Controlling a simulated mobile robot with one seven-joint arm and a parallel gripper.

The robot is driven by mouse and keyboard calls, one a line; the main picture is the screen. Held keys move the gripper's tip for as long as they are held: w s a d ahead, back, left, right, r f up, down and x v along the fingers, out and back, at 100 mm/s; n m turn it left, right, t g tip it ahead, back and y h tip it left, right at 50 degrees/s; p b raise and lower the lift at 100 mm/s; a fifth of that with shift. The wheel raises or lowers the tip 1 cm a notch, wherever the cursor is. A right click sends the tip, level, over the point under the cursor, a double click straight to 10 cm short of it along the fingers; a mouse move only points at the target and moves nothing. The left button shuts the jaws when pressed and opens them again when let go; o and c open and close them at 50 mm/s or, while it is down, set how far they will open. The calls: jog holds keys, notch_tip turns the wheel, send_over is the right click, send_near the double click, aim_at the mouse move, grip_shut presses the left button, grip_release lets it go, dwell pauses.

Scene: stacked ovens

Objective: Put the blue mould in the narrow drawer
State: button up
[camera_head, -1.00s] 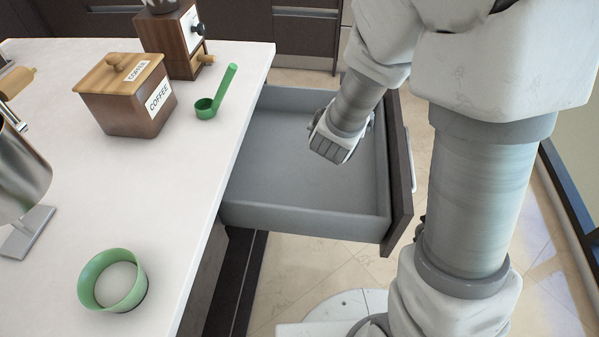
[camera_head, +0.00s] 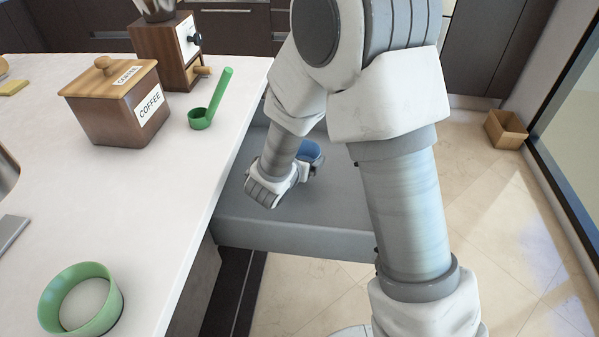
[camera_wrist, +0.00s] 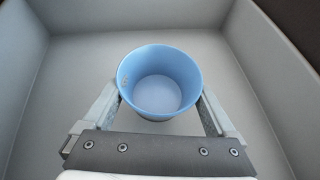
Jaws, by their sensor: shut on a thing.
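The blue mould (camera_wrist: 160,85) is a round open cup between the two fingers of my gripper (camera_wrist: 160,110) in the wrist view. My gripper is shut on it. The grey drawer (camera_wrist: 75,70) surrounds the mould in that view, with its floor below. I cannot tell whether the mould touches the floor. In the head view a bit of the blue mould (camera_head: 309,153) shows behind my wrist, over the open drawer (camera_head: 290,230). My arm hides much of the drawer there, and the fingertips are hidden.
On the white counter (camera_head: 160,200) stand a wooden coffee box (camera_head: 115,105), a grinder (camera_head: 165,50), a green scoop (camera_head: 205,115) and a green ring-shaped mould (camera_head: 80,300). A wooden box (camera_head: 506,130) lies on the floor at right. The counter edge runs close beside my wrist.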

jog(key=shift+w+a+f, duration=0.15)
jog(key=shift+a+f, duration=0.25)
jog(key=shift+a, duration=0.1)
jog(key=shift+f+b, duration=0.8)
jog(key=shift+f, duration=1.05)
jog(key=shift+f, duration=0.2)
jog(key=o, duration=1.2)
